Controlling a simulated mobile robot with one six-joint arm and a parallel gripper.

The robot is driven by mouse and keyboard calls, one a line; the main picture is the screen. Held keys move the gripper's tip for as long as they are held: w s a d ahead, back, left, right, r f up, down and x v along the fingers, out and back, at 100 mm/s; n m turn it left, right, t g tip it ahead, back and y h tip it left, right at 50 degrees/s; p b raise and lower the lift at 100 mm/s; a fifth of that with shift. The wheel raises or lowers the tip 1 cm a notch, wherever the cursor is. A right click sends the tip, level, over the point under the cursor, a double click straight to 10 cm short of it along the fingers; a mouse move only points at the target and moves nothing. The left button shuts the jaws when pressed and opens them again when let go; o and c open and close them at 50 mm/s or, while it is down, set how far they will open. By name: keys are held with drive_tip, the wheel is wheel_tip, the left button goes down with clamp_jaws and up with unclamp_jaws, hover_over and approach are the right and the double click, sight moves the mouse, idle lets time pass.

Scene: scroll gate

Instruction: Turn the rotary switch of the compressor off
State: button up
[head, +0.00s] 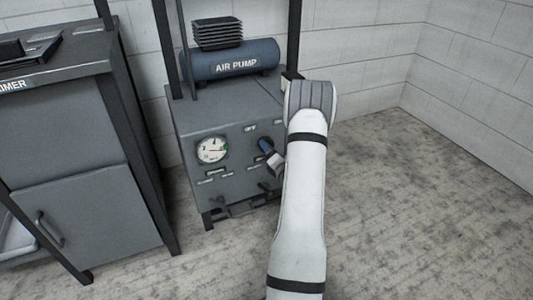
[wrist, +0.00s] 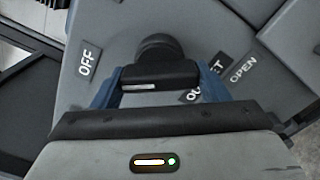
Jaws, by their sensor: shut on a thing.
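The compressor is a dark grey cabinet (head: 190,120) with a blue tank marked AIR PUMP (head: 232,62) on top. Its front panel carries an OFF label, which also shows in the wrist view (wrist: 88,58), to the left of the switch. The rotary switch (wrist: 160,48) is black, with a round base and a bar handle bearing a pale mark. My gripper (wrist: 160,76) has its two blue fingers shut on the handle, one on each side.
A round white gauge (head: 212,149) sits on the panel left of my gripper. OUTLET and OPEN (wrist: 243,69) labels lie right of the switch in the wrist view. A grey cabinet (head: 85,190) stands at left. The floor (head: 420,200) at right is clear.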

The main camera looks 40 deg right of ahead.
drive_tip(key=shift+d+r, duration=0.1)
drive_tip(key=shift+d, duration=0.2)
drive_tip(key=o, duration=1)
drive_tip(key=shift+a, duration=0.15)
drive_tip(key=p+v, duration=0.2)
drive_tip(key=v, duration=0.6)
drive_tip(key=shift+w, duration=0.1)
